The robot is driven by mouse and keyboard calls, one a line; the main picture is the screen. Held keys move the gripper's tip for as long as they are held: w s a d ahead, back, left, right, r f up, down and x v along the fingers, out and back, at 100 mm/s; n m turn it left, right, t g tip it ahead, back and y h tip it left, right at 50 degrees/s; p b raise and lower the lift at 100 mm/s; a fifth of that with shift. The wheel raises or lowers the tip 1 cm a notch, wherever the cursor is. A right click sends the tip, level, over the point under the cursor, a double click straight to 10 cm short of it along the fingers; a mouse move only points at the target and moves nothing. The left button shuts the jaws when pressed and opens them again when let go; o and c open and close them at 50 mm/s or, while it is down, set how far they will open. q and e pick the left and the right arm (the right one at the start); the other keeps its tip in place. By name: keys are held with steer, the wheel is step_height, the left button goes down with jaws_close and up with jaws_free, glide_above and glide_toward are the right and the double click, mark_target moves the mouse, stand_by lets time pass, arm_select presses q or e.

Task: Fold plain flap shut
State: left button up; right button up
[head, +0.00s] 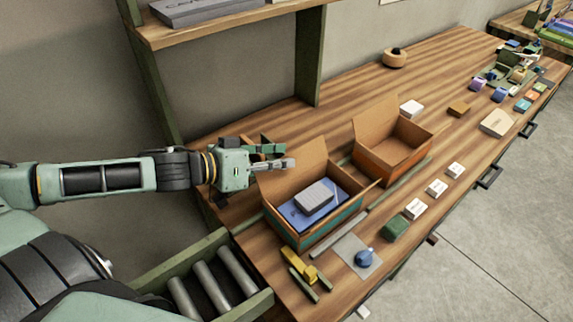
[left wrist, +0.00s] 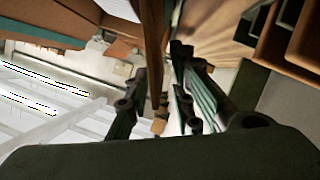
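An open cardboard box (head: 338,223) with a teal band stands in the middle of the table in the head view. Its brown flap (head: 312,158) stands up at the back left. Inside lie a blue item (head: 293,213) and a grey block (head: 315,196). My left gripper (head: 286,155) is at the upper left edge of this flap, its fingers apart. In the left wrist view, a brown panel (left wrist: 153,38), seen nearly edge-on, runs between the open fingers (left wrist: 160,65). I cannot tell whether they touch it. My right gripper is not in view.
A second open box (head: 390,162) with an orange band stands just right, its flap raised. White blocks (head: 437,187), a green block (head: 395,228), a blue-knobbed item (head: 364,257) and a yellow item (head: 303,266) lie along the front. A shelf (head: 215,25) rises behind.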

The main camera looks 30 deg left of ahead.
arm_select(q)
steer(key=shift+x, duration=1.05)
steer(key=shift+c, duration=0.4)
jaws_close()
